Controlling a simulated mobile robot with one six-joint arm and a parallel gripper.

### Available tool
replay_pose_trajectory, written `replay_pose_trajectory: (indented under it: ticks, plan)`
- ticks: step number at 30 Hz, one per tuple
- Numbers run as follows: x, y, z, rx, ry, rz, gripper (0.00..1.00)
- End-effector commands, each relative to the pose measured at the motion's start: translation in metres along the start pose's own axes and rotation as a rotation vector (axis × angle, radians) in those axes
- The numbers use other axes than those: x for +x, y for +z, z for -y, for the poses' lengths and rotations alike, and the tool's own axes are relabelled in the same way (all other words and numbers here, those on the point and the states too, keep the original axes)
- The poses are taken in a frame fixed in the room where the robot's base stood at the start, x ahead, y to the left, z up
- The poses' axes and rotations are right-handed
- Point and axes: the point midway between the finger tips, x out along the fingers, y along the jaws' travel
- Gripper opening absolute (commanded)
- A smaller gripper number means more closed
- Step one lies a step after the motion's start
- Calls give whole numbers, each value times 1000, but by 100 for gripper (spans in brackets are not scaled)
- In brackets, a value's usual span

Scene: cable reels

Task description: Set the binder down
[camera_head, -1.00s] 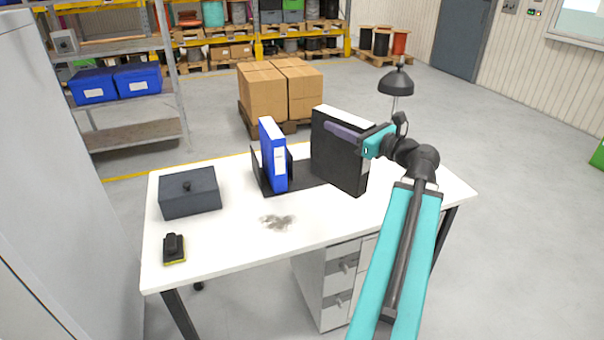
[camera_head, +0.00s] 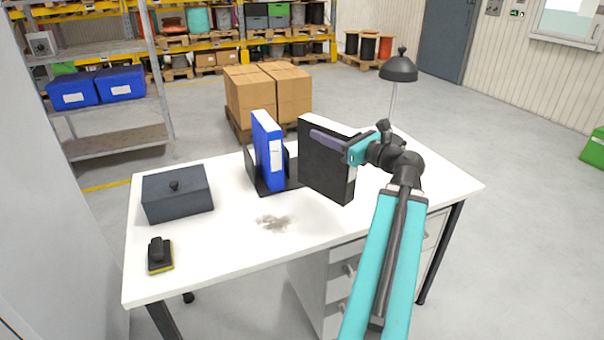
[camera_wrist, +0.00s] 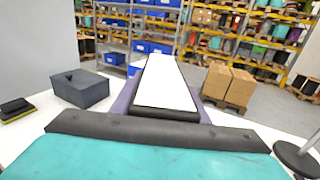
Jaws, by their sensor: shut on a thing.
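My gripper (camera_head: 338,146) is shut on a black binder (camera_head: 325,172). The binder is upright and shows its dark broad side in the head view, just right of the black file holder (camera_head: 262,182). In the wrist view the binder (camera_wrist: 165,85) shows its white page edge, pointing away from the gripper. I cannot tell whether its lower edge touches the white desk (camera_head: 225,245). A blue binder (camera_head: 267,150) stands upright in the holder. The held binder hides part of the holder's right side.
A dark lidded box (camera_head: 178,195) and a black-and-yellow brush (camera_head: 160,256) stand on the desk's left. A grey smudge (camera_head: 273,223) marks the front middle. A black desk lamp (camera_head: 398,70) stands behind my arm. The desk's front middle is clear of objects.

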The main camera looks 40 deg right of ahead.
Motion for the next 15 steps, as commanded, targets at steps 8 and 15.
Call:
replay_pose_trajectory:
  ticks: [8,15]
  plan:
    - [-2,2,3,0,-5,3,0]
    - [-1,4,6,2,-6,3,0]
